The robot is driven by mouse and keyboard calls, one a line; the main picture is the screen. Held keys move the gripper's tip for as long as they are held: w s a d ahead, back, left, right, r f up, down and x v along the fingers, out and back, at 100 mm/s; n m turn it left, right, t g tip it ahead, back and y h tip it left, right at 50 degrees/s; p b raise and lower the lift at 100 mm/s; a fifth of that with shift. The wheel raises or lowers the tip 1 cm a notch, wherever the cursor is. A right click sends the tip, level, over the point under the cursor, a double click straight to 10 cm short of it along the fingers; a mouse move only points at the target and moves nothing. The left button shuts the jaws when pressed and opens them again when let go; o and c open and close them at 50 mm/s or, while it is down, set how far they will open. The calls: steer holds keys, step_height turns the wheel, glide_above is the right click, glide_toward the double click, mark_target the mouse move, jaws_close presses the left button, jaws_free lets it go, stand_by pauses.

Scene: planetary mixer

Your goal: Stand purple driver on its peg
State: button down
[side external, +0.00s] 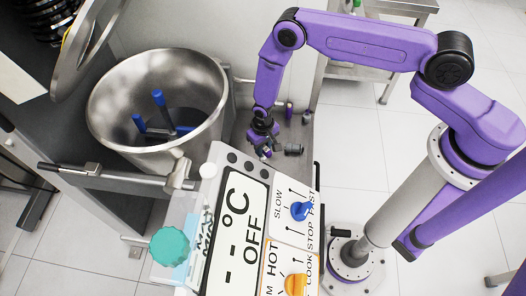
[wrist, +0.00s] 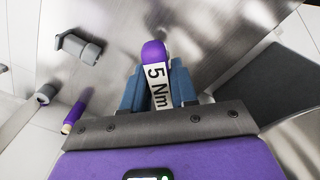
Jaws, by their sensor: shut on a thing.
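My gripper (wrist: 157,90) is shut on the purple driver (wrist: 154,55), which has a rounded purple end and a white band reading "5 Nm". The blue-grey fingers lie on both sides of the band in the wrist view. In the side view my gripper (side external: 266,150) is low over the metal surface behind the control panel, and the driver is too small to make out there. A slim purple upright piece (wrist: 76,111) with a pale tip stands apart at the left of the wrist view; it also shows in the side view (side external: 289,107). I cannot tell which piece is the peg.
A grey cylindrical fitting (wrist: 78,47) is left of the driver, also in the side view (side external: 293,149). Another grey piece (wrist: 47,93) is near the edge. The steel bowl (side external: 105,120) is left of my gripper; the control panel (side external: 232,235) is in front.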

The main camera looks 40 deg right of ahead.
steer(key=shift+f, duration=1.5)
steer(key=shift+f, duration=0.1)
steer(key=c, duration=0.9)
jaws_free()
